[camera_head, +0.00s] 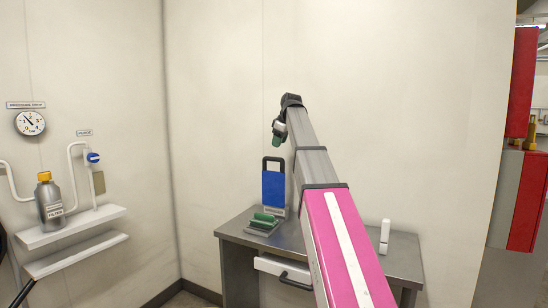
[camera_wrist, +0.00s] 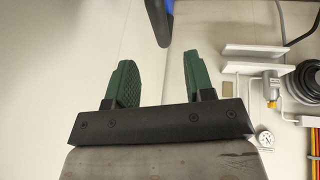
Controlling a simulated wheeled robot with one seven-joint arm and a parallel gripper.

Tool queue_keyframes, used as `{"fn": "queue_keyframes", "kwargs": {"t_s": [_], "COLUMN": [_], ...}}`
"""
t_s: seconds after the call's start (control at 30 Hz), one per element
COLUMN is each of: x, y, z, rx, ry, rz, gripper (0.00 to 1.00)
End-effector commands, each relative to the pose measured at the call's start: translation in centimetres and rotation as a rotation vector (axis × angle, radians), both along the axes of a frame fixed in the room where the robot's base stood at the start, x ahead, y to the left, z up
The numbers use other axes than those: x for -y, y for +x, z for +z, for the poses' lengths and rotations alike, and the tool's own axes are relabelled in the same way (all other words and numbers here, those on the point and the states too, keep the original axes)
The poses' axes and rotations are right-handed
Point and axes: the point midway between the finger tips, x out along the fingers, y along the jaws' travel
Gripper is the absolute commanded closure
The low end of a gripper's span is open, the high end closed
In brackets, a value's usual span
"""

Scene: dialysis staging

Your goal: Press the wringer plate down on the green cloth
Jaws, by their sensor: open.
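A blue plate with a black loop handle (camera_head: 273,187), apparently the wringer plate, stands upright at the back of the metal bench. The green cloth (camera_head: 264,217) appears as a folded or rolled green piece on a low grey base in front of the plate. My gripper (camera_head: 278,132) is raised above the bench, higher than the plate's handle. In the wrist view its two green fingers (camera_wrist: 157,78) are spread with nothing between them. Part of the blue plate with its dark edge (camera_wrist: 160,18) shows beyond the fingers at the top. The cloth is not visible there.
The metal bench (camera_head: 240,232) has a white drawer front with a black handle (camera_head: 296,280). A small white upright object (camera_head: 385,235) stands at its right. On the left wall are shelves (camera_head: 70,228), a grey bottle (camera_head: 50,200), pipes and a gauge (camera_head: 30,123). My arm hides the bench's middle.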

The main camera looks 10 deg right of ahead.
Motion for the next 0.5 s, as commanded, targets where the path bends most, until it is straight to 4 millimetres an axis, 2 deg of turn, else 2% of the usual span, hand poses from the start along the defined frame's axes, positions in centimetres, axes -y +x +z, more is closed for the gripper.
{"fn": "queue_keyframes", "kwargs": {"t_s": [0.1, 0.3, 0.5], "x": [-0.5, -1.2, -1.6], "y": [0.8, 2.1, 2.8], "z": [-2.2, -5.1, -6.9], "rx": [-0.001, -0.001, 0.000], "ry": [0.000, 0.000, 0.000], "rz": [0.000, 0.000, 0.000], "gripper": [0.52, 0.52, 0.52]}}
